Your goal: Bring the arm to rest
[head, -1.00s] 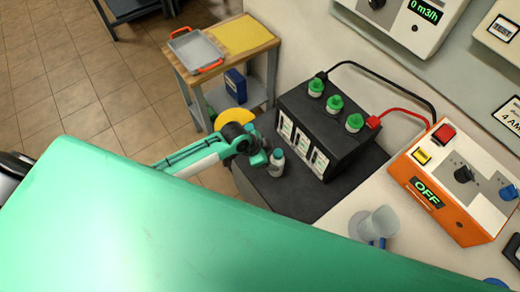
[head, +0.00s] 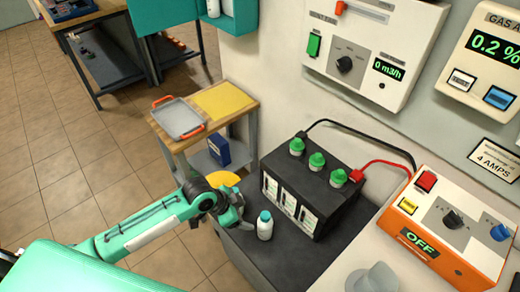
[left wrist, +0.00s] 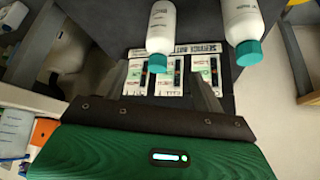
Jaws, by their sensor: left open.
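My left arm comes in from the left in the head view. Its gripper (head: 238,212) is open and empty, just left of a white bottle with a teal cap (head: 265,226). The bottle stands upright on the dark mat (head: 268,262), in front of the black battery (head: 318,205) with green caps. In the left wrist view the open jaws (left wrist: 160,92) show nothing between them that I can tell is held. Beyond them are the battery's labels (left wrist: 168,80) and two white bottles, one in the middle (left wrist: 161,28) and one at right (left wrist: 243,22). My right gripper is not in view.
An orange charger (head: 450,235) reading OFF and a grey translucent vessel (head: 375,280) are at right. Black and red cables run from the battery. A wooden-topped cart with a tray (head: 178,118) stands behind the gripper. Tiled floor is open at left.

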